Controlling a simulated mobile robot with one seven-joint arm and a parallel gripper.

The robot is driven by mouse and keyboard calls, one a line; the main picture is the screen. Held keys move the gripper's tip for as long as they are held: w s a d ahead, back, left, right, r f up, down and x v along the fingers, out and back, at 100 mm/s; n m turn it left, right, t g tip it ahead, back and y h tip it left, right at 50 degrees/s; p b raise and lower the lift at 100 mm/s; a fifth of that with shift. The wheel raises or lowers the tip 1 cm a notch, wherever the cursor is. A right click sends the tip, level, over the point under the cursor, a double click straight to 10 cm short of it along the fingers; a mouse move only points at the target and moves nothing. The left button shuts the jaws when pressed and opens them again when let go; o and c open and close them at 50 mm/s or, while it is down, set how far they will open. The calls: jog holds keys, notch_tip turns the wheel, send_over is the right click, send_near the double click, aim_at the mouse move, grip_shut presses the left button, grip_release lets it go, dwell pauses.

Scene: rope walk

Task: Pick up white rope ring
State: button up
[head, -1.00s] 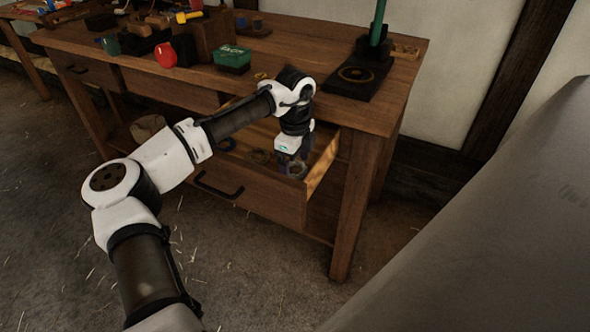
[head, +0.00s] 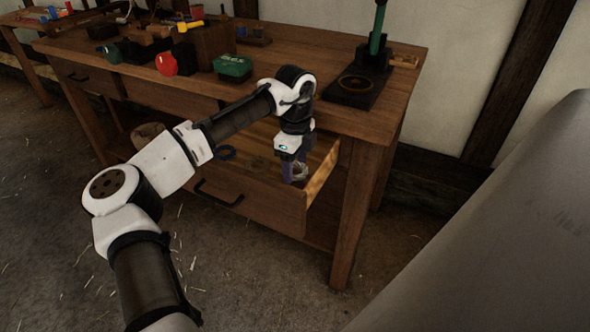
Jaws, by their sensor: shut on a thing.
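My gripper (head: 294,172) points down inside the open drawer (head: 250,201) of the wooden workbench, near the drawer's right front corner. It is shut on a pale ring, which looks like the white rope ring (head: 301,172); the fingers and wrist partly hide it. Whether the ring is clear of the drawer floor I cannot tell. A blue ring (head: 226,153) lies in the drawer to the left of my gripper. A dim tan ring (head: 259,163) lies between them.
The drawer's right side wall (head: 322,173) stands close beside my gripper. On the bench top (head: 330,124) are a green box (head: 232,68), a red round object (head: 166,63) and a black stand with a green post (head: 360,82). A grey surface (head: 500,230) fills the right foreground.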

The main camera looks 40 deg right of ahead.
notch_tip(320, 180, up, 18)
jog(key=p, duration=0.3)
jog(key=shift+f, duration=0.15)
jog(key=shift+p, duration=0.35)
